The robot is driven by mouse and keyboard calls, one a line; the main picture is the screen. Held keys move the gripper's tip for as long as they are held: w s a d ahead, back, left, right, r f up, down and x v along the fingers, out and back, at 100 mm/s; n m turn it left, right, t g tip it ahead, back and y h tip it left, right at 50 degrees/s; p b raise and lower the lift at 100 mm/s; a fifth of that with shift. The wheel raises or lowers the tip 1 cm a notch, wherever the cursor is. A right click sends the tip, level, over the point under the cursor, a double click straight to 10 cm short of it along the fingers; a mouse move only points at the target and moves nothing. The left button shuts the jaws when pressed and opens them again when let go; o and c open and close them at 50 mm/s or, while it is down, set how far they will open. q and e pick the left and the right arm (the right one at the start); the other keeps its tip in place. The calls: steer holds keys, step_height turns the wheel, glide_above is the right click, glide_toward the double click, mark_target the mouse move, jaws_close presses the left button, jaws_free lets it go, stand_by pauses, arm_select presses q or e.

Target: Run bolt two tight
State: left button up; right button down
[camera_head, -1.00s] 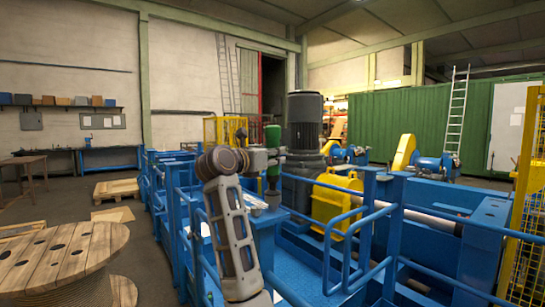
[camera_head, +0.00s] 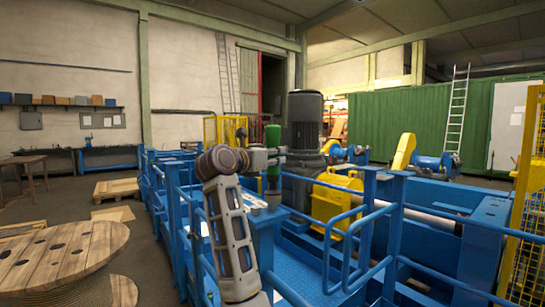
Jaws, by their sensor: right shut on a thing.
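My right gripper (camera_head: 273,158) is in the middle of the view, at the end of my arm. It is shut on an upright green and dark tool (camera_head: 272,137). The tool's lower part (camera_head: 273,182) points down toward a small light plate (camera_head: 253,201) on top of the blue machine frame (camera_head: 262,228). Bolt two is too small or too hidden to make out. I cannot tell whether the tool's tip touches anything. My left gripper is not in view.
A large grey motor (camera_head: 305,122) stands just right of the tool, with a yellow housing (camera_head: 335,196) below it. Blue guard rails (camera_head: 345,245) run along the front right. A wooden cable drum (camera_head: 62,258) stands at the left. The floor beyond the drum is partly clear.

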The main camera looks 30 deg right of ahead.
steer(key=shift+f+b, duration=0.95)
steer(key=shift+f, duration=0.45)
stand_by(0.4)
steer(key=shift+f, duration=0.3)
stand_by(1.8)
steer(key=shift+r, duration=0.1)
